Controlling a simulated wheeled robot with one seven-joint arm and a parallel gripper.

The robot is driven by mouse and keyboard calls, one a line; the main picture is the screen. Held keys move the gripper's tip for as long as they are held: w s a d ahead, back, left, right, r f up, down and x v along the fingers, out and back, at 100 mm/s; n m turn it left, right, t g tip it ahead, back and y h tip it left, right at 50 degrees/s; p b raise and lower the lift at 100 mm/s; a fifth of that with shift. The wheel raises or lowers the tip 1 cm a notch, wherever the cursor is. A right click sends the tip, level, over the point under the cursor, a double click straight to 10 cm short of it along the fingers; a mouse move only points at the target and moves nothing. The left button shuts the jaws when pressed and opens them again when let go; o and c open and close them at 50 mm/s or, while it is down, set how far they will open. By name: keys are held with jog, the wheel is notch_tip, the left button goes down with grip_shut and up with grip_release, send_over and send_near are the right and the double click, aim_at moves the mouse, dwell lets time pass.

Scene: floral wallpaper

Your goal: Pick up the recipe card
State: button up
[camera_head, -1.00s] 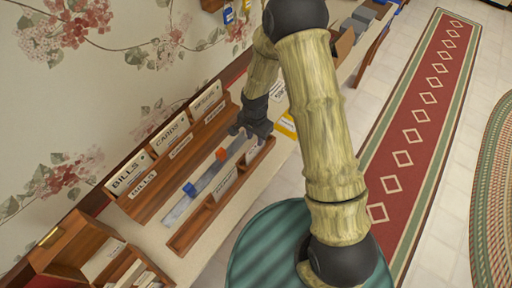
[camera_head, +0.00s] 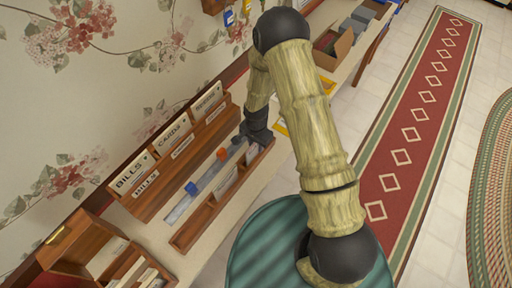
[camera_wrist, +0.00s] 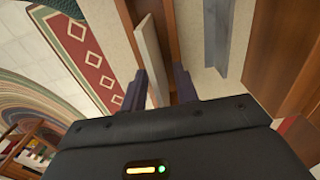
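My gripper (camera_head: 257,134) is over the far end of a narrow wooden tray on the long counter. In the wrist view its two dark fingers (camera_wrist: 160,88) are apart. A pale upright card (camera_wrist: 152,55) stands in the wooden tray, seen edge-on, with its near end between the fingers; I cannot tell whether they touch it. In the head view a card (camera_head: 251,153) shows just below my gripper, and another card (camera_head: 228,180) stands nearer in the same tray (camera_head: 183,243). Their lettering is too small to read, so I cannot tell which is the recipe card.
A wooden rack (camera_head: 153,202) with labelled cards, including BILLS and CARDS, stands along the wall. Between rack and tray lies a grey strip with a blue block (camera_head: 191,188) and an orange-red block (camera_head: 222,153). A wooden box (camera_head: 75,250) stands at lower left.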

grip_shut()
jog(key=shift+r, duration=0.1)
notch_tip(320, 180, up, 10)
jog(key=b, duration=0.2)
jog(key=shift+s+b, duration=0.1)
jog(key=shift+b, duration=0.25)
dwell(0.6)
